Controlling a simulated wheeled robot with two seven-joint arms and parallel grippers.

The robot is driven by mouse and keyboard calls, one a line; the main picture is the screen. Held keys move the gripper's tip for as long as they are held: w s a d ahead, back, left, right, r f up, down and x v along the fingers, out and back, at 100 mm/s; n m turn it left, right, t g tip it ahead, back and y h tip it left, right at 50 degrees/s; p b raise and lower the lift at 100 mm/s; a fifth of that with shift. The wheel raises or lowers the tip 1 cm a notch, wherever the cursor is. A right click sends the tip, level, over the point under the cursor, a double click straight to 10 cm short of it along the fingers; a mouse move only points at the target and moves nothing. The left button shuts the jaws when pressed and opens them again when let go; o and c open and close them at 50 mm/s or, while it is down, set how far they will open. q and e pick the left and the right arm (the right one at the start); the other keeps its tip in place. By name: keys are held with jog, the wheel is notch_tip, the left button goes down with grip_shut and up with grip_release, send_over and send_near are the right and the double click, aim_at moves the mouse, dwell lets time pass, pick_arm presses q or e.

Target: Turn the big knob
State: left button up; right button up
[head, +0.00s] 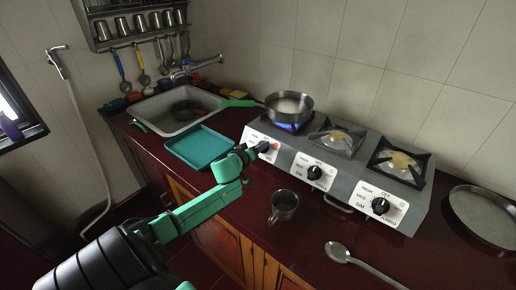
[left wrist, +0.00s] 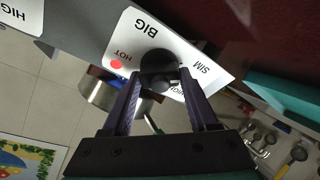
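The big knob (left wrist: 158,64) is black and sits on a white panel marked BIG, HOT and SIM in the left wrist view. In the head view it is largely hidden behind my left gripper (head: 262,148), which is at the left end of the stove front. In the left wrist view the two dark fingers of my left gripper (left wrist: 160,76) are spread apart, with their tips on either side of the knob. I cannot tell whether they touch it. My right gripper is not in view.
A pan (head: 289,106) stands over a blue flame on the stove (head: 300,150). Two other knobs (head: 314,172) (head: 380,205) are to the right. A metal mug (head: 284,205) and a spoon (head: 350,258) lie in front. A teal tray (head: 198,147) is to the left.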

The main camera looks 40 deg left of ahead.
pick_arm(q)
jog(key=c, duration=0.5)
